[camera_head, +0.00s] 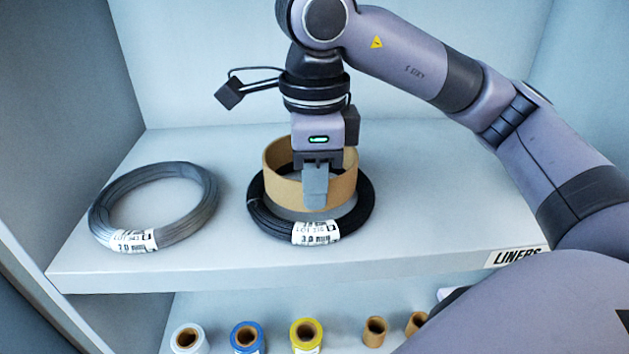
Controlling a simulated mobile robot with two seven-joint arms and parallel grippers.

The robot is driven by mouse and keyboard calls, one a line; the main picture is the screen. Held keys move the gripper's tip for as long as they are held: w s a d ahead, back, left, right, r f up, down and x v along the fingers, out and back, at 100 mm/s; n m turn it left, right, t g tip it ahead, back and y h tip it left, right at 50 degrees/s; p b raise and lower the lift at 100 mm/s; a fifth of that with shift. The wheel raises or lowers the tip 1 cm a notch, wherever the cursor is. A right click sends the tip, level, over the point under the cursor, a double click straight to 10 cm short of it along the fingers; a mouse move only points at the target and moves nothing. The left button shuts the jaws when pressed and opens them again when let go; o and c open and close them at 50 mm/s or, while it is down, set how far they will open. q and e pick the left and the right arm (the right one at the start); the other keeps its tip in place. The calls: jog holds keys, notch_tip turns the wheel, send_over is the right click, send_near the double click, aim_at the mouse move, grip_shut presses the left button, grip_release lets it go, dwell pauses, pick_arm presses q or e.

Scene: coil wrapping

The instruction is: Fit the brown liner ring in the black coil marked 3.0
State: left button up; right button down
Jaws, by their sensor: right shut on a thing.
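The black coil (262,222) lies flat on the upper shelf, with a white label marked 3.0 on its front. The brown liner ring (281,190) stands upright over the coil's middle. Its lower edge shows within the coil's opening, with grey shelf visible below it; whether it touches the shelf I cannot tell. My right gripper (315,188) points down and is shut on the liner ring's front wall, with one finger outside it. The other finger is mostly hidden behind the wall. My left gripper is not in view.
A grey wire coil (104,208), also labelled 3.0, lies at the left of the upper shelf (190,270). A lower shelf holds white (188,338), blue (247,336) and yellow (306,334) spools and small brown tubes (375,331). Side walls enclose the shelves.

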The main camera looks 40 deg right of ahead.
jog(key=shift+f+b, duration=0.85)
jog(key=shift+f, duration=0.2)
jog(key=c, duration=1.2)
grip_release()
jog(key=shift+r, duration=0.15)
notch_tip(320, 180, up, 6)
jog(key=shift+p, duration=1.1)
jog(key=shift+r, duration=0.5)
jog(key=shift+s, duration=0.1)
